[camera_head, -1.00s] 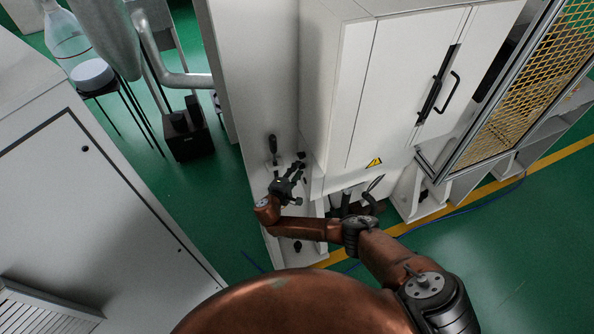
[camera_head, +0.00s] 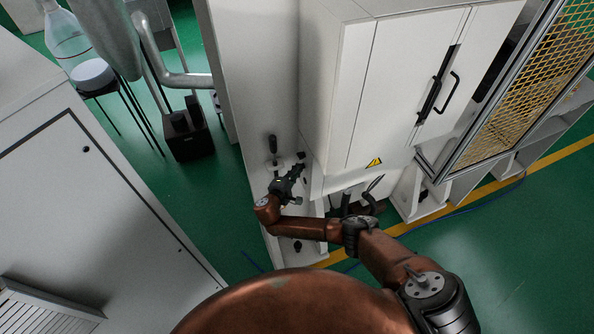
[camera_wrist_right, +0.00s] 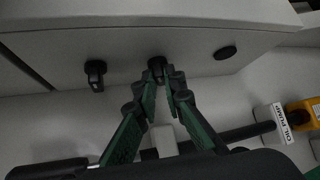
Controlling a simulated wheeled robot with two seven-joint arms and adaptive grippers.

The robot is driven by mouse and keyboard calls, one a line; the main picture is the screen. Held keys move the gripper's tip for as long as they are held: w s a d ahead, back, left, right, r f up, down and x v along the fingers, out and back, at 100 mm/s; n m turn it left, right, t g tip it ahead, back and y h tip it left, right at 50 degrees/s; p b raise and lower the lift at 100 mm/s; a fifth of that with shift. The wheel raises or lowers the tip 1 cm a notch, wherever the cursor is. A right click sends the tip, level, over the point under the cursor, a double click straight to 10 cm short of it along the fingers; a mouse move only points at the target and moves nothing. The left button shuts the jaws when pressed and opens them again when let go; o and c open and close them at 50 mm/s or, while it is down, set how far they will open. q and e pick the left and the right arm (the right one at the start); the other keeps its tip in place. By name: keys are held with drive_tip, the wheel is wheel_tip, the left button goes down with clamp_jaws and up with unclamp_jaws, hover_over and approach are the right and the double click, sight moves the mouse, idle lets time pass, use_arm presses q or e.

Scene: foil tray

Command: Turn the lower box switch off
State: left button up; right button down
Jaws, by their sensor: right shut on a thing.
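In the right wrist view a pale box face (camera_wrist_right: 190,50) carries a black knob-like switch (camera_wrist_right: 156,64) in the middle. My right gripper (camera_wrist_right: 166,80) has its green-lined fingers converging at this switch and is shut on it. The fingertips partly hide the switch. A second black knob (camera_wrist_right: 95,72) sits to its left, and a round black button (camera_wrist_right: 225,52) to its right. In the head view my right gripper (camera_head: 299,171) is low beside the tall white cabinet; the gripped switch is too small to make out there. My left gripper is not in view.
The white cabinet (camera_head: 345,100) stands close to the gripper. A black-handled lever (camera_head: 273,145) rises just behind it. In the wrist view, an "OIL PUMP" label (camera_wrist_right: 279,117) and yellow part (camera_wrist_right: 303,112) are at the right.

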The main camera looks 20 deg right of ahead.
drive_tip(key=shift+w+r+n+g+y+p, duration=0.1)
drive_tip(key=shift+r+n+g+y+p, duration=0.1)
drive_tip(key=shift+n+g+p, duration=0.5)
drive_tip(key=shift+w+r+n+g+y+p, duration=0.15)
drive_tip(key=shift+n+g+p, duration=0.3)
drive_tip(key=shift+g+p, duration=0.45)
drive_tip(key=shift+w+r+n+g+y+p, duration=0.1)
drive_tip(key=shift+n+g+y+p, duration=0.15)
drive_tip(key=shift+n+g+p, duration=0.45)
drive_tip(key=shift+f, duration=0.1)
drive_tip(key=c, duration=2)
unclamp_jaws()
drive_tip(key=v, duration=1.2)
drive_tip(key=shift+w, duration=0.2)
